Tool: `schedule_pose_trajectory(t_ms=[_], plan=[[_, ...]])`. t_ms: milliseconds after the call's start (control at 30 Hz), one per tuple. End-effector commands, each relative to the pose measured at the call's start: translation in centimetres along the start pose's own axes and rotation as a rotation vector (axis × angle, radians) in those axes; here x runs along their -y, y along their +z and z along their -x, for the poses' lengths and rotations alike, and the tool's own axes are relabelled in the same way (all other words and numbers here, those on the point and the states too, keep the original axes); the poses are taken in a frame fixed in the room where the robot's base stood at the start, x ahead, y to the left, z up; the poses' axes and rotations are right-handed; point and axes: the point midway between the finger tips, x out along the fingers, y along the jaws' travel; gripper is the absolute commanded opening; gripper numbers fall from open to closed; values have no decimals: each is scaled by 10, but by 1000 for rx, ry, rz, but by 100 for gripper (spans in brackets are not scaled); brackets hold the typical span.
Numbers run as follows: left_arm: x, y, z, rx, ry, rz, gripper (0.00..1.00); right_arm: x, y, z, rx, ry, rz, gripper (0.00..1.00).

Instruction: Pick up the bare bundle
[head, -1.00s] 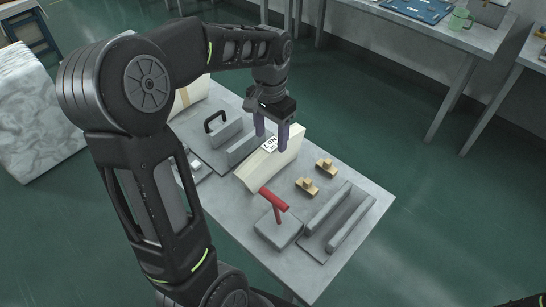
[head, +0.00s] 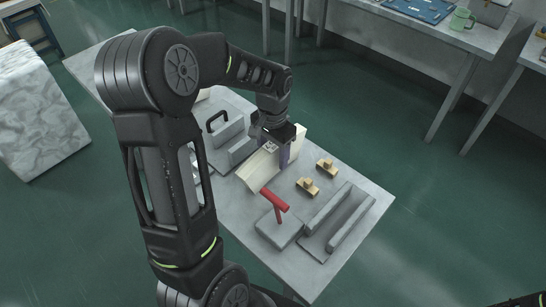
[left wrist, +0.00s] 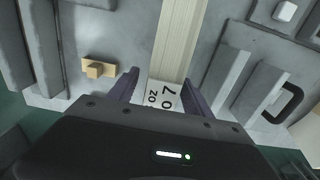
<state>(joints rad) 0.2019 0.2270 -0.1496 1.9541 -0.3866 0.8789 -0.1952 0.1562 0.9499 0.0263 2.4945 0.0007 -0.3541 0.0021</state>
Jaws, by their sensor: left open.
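The bare bundle (head: 251,175) is a long cream block lying on the grey table, with a white label marked "07" on its far end. In the left wrist view the bundle (left wrist: 178,40) runs away from the gripper, and its label (left wrist: 161,95) lies between the fingers. My left gripper (head: 272,152) is open and points down over the labelled end. Its two purple fingers (left wrist: 162,92) stand on either side of the bundle, and I cannot tell whether they touch it.
On the table (head: 347,261) are two small tan blocks (head: 307,186), a grey block with a red T-handle (head: 275,199), and a grey channel (head: 337,222) to the right. A grey fixture with a black handle (head: 216,121) stands left of the bundle.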

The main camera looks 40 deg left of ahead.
Motion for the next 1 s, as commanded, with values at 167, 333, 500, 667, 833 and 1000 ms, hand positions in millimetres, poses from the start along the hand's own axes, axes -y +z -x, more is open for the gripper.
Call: schedule_pose_trajectory(t_ms=[167, 333, 500, 667, 833, 1000], plan=[[0, 0, -1, -1, 0, 0, 58, 0, 0, 0, 0, 0, 0, 36], [0, 0, -1, -1, -1, 0, 58, 0, 0, 0, 0, 0, 0, 36], [0, 0, -1, -1, -1, 0, 58, 0, 0, 0, 0, 0, 0, 36], [0, 0, -1, 0, -1, 0, 52, 0, 0, 0, 0, 0, 0, 36], [0, 0, -1, 0, -1, 0, 38, 0, 0, 0, 0, 0, 0, 36], [0, 0, -1, 0, -1, 0, 24, 0, 0, 0, 0, 0, 0, 36]])
